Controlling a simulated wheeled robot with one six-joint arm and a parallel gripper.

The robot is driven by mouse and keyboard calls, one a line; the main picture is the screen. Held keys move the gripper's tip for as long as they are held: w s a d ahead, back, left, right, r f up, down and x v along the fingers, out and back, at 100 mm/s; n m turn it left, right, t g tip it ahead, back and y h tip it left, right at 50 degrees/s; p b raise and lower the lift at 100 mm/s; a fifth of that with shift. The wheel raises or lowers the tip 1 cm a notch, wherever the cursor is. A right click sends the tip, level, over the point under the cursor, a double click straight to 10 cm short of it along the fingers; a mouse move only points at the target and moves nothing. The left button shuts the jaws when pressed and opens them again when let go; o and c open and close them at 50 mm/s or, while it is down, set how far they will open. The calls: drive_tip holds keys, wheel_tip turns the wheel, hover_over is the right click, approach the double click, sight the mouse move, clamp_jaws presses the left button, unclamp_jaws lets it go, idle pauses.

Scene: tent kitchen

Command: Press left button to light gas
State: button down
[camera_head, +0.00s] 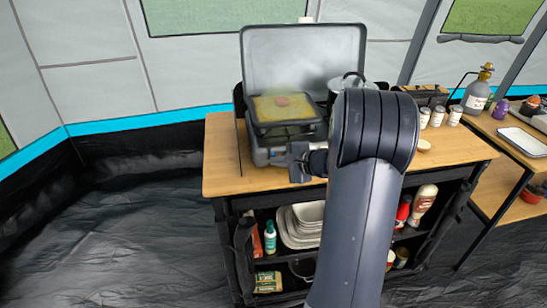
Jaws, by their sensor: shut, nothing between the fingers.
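A grey camping stove (258,152) with its lid (303,62) raised stands on the wooden counter. A square dark pan (263,130) with yellow food and a reddish piece in it sits on the stove's left side. A pot with a lid (350,82) stands on the right side, partly behind my arm. My gripper (297,160) is shut and empty, close to the stove's front. I cannot tell whether it touches the stove. The left button cannot be made out; the right part of the stove's front is hidden by my gripper and arm.
The wooden counter (222,165) has bare room left of the stove. Shelves below hold white dishes (290,235) and bottles. To the right stand several small jars (437,117), a gas bottle (477,95) and a white tray (522,141). The dark floor at left is clear.

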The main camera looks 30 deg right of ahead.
drive_tip(key=shift+w, duration=0.3)
drive_tip(key=shift+s, duration=0.1)
idle(0.3)
drive_tip(key=shift+s+a+b, duration=0.2)
drive_tip(key=shift+s+b, duration=0.4)
drive_tip(key=shift+s, duration=0.15)
drive_tip(key=s+b, duration=0.1)
drive_tip(key=s, duration=0.1)
drive_tip(key=s+a+b, duration=0.1)
drive_tip(key=s, duration=0.1)
drive_tip(key=shift+s+a, duration=0.15)
drive_tip(key=shift+s, duration=0.25)
